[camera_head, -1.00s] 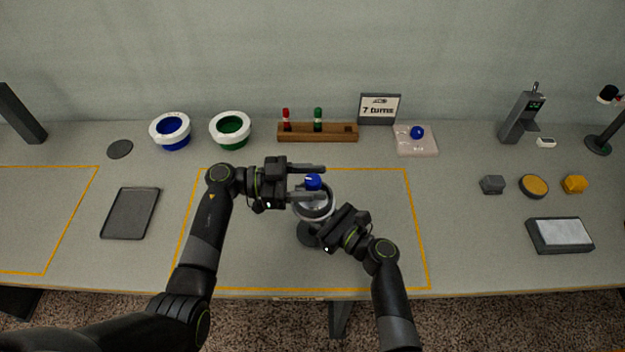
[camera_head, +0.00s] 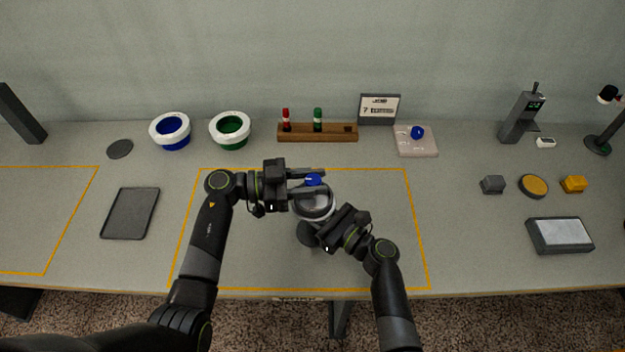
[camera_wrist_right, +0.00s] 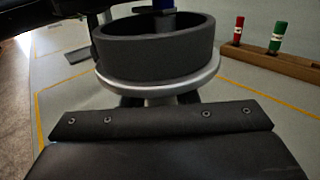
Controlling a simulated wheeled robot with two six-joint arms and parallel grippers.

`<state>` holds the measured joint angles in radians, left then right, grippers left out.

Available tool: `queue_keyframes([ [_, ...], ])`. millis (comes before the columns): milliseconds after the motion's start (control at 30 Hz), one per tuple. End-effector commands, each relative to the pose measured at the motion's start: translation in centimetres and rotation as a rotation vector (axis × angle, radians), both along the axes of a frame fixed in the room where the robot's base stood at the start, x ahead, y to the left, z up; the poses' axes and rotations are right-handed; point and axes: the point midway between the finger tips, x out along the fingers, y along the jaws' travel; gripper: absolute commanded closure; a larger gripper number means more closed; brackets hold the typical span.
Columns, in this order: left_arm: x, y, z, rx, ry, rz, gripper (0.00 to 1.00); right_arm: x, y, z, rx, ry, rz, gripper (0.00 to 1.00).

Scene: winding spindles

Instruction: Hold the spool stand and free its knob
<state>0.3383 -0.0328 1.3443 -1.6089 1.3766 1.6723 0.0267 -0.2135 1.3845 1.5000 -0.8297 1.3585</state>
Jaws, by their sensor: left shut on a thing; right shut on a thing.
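The spool stand (camera_head: 316,205) stands inside the orange outline, with a round grey body and a dark base. Its blue knob (camera_head: 313,179) is on top. My left gripper (camera_head: 312,182) comes in from the left and is shut on the knob, one finger on each side. My right gripper (camera_head: 322,226) is shut on the stand from the lower right, below its round body. In the right wrist view the stand's dark ring and pale flange (camera_wrist_right: 158,78) fill the upper middle. My right fingertips are hidden under the flange there.
A wooden rack (camera_head: 318,133) with a red and a green piece stands behind. A sign (camera_head: 379,109) and a pale pad (camera_head: 416,148) with a blue knob stand back right. Two white-rimmed spools (camera_head: 230,130) are back left. A dark tray (camera_head: 130,213) lies left.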

Motion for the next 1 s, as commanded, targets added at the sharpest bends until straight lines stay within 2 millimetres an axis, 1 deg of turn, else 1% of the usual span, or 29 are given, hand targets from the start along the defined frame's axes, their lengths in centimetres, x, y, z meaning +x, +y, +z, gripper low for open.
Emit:
queue_keyframes([
  [500, -0.25, -0.12, -0.16, -0.003, 0.006, 0.337, 0.91, 0.01, 0.0, -0.13, -0.003, 0.001, -0.001, 1.0],
  [733, -0.24, -0.11, -0.22, -0.001, 0.007, 0.419, 0.91, 0.02, 0.01, -0.13, -0.003, 0.001, -0.001, 1.0],
  [1000, -0.21, -0.03, -0.21, 0.0, 0.005, 0.444, 0.91, 0.03, 0.02, -0.13, -0.003, 0.001, -0.001, 1.0],
])
